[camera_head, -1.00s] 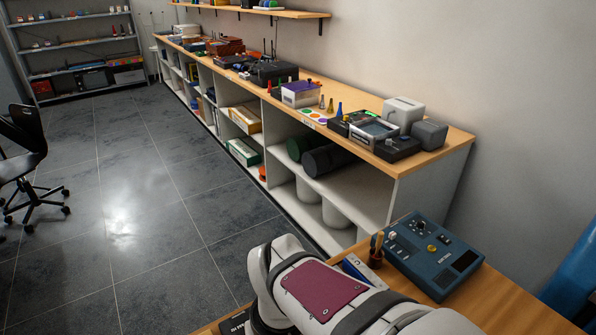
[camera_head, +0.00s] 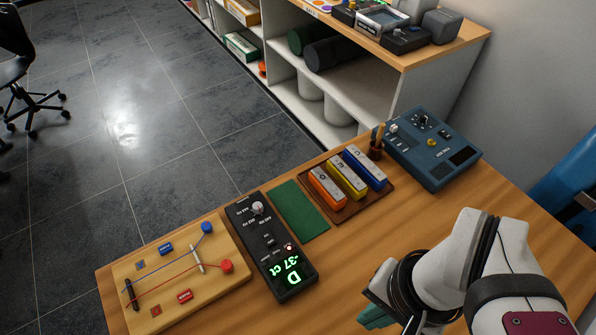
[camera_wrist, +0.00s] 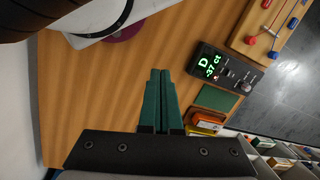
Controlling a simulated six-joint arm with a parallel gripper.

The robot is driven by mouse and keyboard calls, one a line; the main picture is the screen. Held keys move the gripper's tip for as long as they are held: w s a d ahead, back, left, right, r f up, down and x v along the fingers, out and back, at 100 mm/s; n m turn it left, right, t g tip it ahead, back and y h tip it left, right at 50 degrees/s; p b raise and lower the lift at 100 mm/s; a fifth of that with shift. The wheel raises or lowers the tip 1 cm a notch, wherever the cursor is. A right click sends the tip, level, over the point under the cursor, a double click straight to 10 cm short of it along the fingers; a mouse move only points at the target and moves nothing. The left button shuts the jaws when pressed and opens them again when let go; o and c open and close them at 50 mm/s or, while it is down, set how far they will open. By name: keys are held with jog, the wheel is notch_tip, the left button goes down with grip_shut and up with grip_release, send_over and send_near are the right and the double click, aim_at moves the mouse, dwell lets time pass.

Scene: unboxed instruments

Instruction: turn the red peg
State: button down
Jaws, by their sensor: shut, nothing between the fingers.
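The red peg (camera_head: 226,265) is a round red knob at the right end of a red string on a light wooden board (camera_head: 215,302), at the lower left in the head view. A blue peg (camera_head: 207,228) sits above it with a blue string. A red peg-coloured knob also shows on the board's edge at the top right in the wrist view (camera_wrist: 250,40). My gripper (camera_wrist: 160,72) has green fingers that are shut with nothing between them, above bare table. In the head view only part of its green fingers shows, well to the right of the board.
A black tuner (camera_head: 271,246) reading "D -37 ct" stands just right of the board. A green mat (camera_head: 299,210), a tray of orange, yellow and blue bars (camera_head: 347,181) and a blue device (camera_head: 432,148) lie farther right. Bare wood lies between tuner and arm.

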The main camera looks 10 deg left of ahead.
aim_at(226, 264)
dwell(0.4)
jog(key=c, duration=0.9)
grip_release()
jog(key=w+a+m, duration=0.1)
jog(key=w+a, duration=0.4)
jog(key=w+a+m+y, duration=0.1)
jog(key=w+a, duration=0.1)
jog(key=a, duration=0.1)
jog(key=shift+w+a+r+m+g, duration=0.1)
jog(key=shift+w+r+m+g, duration=0.05)
jog(key=shift+r+m+g, duration=0.2)
jog(key=shift+o, duration=1.3)
jog(key=w+a+f+m, duration=0.2)
jog(key=a, duration=0.4)
jog(key=w+a+f+m+g+y, duration=0.1)
jog(key=w+a+m, duration=0.1)
jog(key=a, duration=0.4)
jog(key=shift+w+a+f, duration=0.2)
jog(key=shift+a+f, duration=0.15)
jog(key=shift+a, duration=0.05)
jog(key=shift+m, duration=0.25)
jog(key=x, duration=1.5)
jog(key=shift+a, duration=0.4)
jog(key=shift+a+f, duration=0.15)
jog(key=shift+f, duration=0.25)
grip_shut()
